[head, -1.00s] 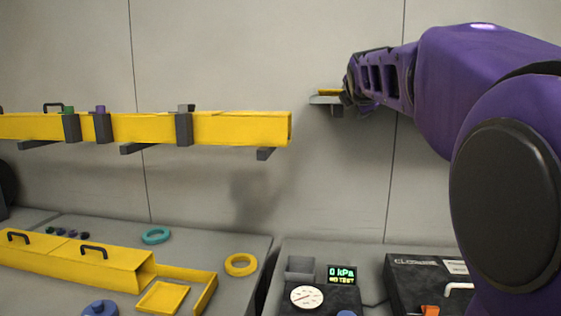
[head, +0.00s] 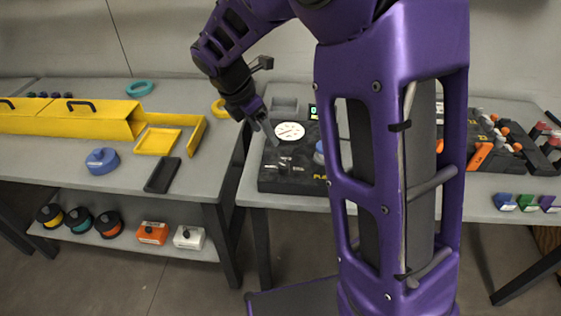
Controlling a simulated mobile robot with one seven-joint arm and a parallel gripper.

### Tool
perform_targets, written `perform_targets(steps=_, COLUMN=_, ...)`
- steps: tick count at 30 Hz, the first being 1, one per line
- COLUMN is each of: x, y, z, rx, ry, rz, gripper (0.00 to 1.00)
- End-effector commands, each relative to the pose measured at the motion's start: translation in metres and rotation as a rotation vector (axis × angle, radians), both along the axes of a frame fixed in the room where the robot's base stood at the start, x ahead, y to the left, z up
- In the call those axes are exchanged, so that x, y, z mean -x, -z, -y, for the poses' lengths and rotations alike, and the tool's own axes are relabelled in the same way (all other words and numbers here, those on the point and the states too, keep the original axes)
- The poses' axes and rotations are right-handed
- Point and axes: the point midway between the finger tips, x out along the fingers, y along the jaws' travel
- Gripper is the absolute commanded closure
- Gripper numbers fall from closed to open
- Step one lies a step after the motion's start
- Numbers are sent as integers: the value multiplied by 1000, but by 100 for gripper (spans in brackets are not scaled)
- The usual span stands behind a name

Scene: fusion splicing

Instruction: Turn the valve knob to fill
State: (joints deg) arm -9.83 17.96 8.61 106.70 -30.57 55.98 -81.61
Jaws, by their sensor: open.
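The black gauge unit (head: 284,178) sits on the right-hand bench, with a round white dial (head: 291,131) and a small lit display (head: 313,112). A blue knob (head: 319,153) on its right side, seemingly the valve knob, is largely hidden behind my arm. Its setting and any fill mark cannot be read. My gripper (head: 268,130) is open and points down at the left of the dial, above the unit and apart from the blue knob. The fingertips are small in this view, and their height over the unit is hard to judge.
A grey open box (head: 284,107) stands behind the dial. Orange and black tools (head: 482,152) lie to the right of my arm. The left bench holds a yellow tray (head: 158,141), a blue round part (head: 102,160) and a black slab (head: 163,175). A gap separates the benches.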

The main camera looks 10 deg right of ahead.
Motion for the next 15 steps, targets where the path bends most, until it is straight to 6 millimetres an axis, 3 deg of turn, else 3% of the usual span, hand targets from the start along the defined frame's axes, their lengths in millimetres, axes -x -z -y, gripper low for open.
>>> perform_targets(steps=15, x=-19, y=106, z=38, rx=-1, ry=3, rz=-2, gripper=29)
